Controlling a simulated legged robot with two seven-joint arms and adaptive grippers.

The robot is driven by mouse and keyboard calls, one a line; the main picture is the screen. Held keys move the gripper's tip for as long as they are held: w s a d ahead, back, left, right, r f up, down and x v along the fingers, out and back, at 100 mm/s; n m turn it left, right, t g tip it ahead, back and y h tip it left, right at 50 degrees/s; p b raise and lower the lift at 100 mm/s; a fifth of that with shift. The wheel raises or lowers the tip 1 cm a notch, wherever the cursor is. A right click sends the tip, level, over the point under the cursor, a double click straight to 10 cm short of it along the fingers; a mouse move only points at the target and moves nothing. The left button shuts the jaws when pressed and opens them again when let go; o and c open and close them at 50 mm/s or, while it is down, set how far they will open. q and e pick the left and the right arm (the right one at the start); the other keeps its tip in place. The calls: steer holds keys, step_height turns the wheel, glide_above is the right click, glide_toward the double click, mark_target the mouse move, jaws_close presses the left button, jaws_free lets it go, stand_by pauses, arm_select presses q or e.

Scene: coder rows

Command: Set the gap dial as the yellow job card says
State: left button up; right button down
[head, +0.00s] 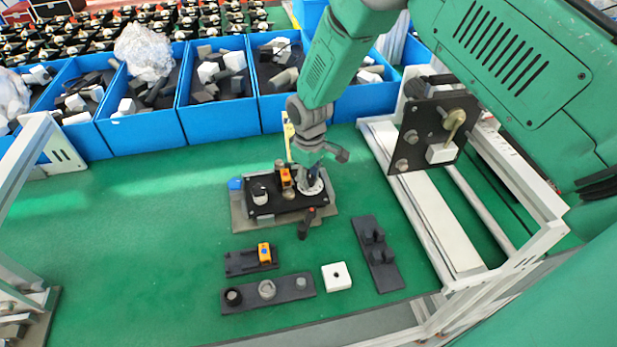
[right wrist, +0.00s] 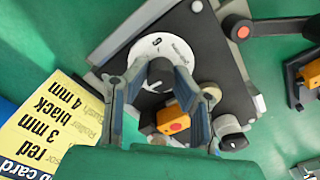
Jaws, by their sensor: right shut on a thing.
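The gap dial is a white disc (right wrist: 172,48) with a dark knob (right wrist: 160,74) on the black coder plate (right wrist: 205,50). A digit, 6 or 9, shows on its rim; I cannot tell the setting. My right gripper (right wrist: 158,80) is shut on the knob, one finger on each side. In the head view my right gripper (head: 312,183) is over the right end of the coder (head: 272,203). The yellow job card (right wrist: 40,130) is partly cut off in the wrist view; "red", "3 mm", "black" and "4 mm" are readable. My left gripper is out of view.
An orange block (right wrist: 173,119) and a red-tipped lever (right wrist: 238,28) are close to the gripper. Holders (head: 300,291), a white block (head: 337,277) and a black bracket (head: 377,255) lie in front. Blue bins (head: 150,133) stand behind; a frame (head: 440,225) is at right.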

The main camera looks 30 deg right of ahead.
mark_target(309, 177)
steer(key=shift+n, duration=0.5)
steer(key=c, duration=1.3)
jaws_free()
steer(key=shift+c, duration=0.2)
steer(key=shift+r, duration=0.1)
step_height(309, 177, up, 12)
